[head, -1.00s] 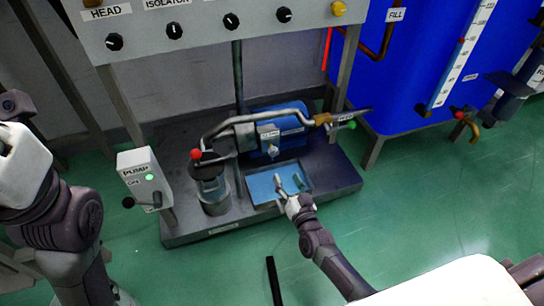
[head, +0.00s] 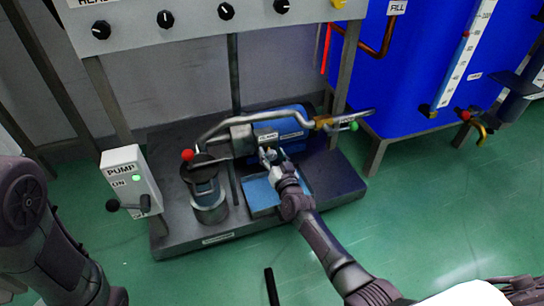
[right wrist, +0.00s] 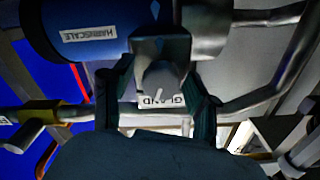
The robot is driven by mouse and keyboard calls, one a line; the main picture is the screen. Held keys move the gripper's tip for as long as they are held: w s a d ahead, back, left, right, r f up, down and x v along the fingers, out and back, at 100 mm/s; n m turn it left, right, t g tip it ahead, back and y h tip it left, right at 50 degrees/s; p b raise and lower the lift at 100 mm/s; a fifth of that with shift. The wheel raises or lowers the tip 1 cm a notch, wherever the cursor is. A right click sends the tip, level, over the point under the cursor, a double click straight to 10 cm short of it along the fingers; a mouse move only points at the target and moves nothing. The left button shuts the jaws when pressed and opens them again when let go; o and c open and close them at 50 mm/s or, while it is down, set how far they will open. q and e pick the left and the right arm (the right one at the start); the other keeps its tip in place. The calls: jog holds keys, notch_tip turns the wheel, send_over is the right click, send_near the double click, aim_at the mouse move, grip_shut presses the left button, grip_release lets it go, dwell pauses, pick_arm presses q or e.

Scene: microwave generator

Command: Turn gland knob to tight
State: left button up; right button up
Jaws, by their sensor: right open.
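The gland knob (right wrist: 163,80) is a grey knob with a light pointer, in the right wrist view just below the blue pump body. The GLAND label (right wrist: 160,101) shows upside down beside it. My right gripper (right wrist: 160,92) is open, with one dark finger on each side of the knob; I cannot tell whether they touch it. My left gripper is out of view; only part of the left arm shows at the left edge.
A blue tray (head: 262,194) lies below the pump on the grey skid base. A bent pipe (head: 225,124) runs over the pump. A blue tank (head: 415,75) stands at right.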

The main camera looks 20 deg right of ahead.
grip_shut()
